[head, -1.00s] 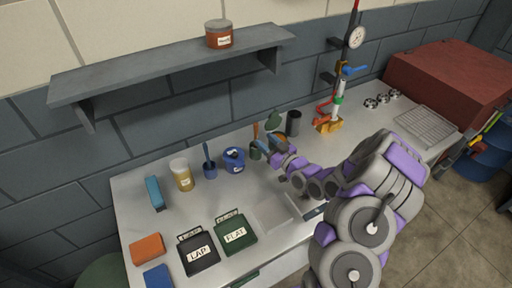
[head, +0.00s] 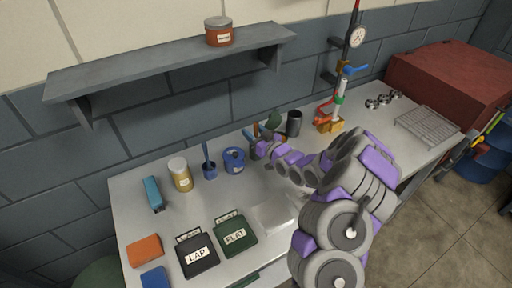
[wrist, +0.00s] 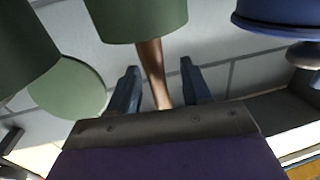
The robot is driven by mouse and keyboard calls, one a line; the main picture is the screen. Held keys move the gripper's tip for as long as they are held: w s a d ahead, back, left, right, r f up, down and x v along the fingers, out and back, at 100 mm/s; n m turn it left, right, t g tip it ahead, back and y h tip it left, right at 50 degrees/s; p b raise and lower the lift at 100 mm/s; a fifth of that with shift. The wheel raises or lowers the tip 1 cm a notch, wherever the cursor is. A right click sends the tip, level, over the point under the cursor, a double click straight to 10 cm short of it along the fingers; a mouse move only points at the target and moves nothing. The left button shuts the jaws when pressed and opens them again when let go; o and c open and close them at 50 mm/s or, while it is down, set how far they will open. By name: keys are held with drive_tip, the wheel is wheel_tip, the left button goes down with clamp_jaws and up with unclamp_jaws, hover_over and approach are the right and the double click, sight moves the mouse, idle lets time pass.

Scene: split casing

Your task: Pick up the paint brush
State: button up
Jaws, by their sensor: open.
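The paint brush shows as a brown wooden handle (head: 256,129) standing up from a small green cup at the back of the bench; its other end is hidden. In the wrist view the handle (wrist: 152,62) runs from the green cup (wrist: 137,18) down between my two fingers. My gripper (wrist: 162,88) is open, with one finger on each side of the handle and a gap visible on both sides. In the head view my gripper (head: 263,143) is at the handle and largely covers the green cup.
A dark green round thing (head: 273,120) and a dark cup (head: 294,124) stand close on the right. A shelf (head: 170,67) overhangs the left.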

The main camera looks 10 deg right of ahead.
drive_tip(key=shift+c, duration=0.3)
clamp_jaws()
idle(0.4)
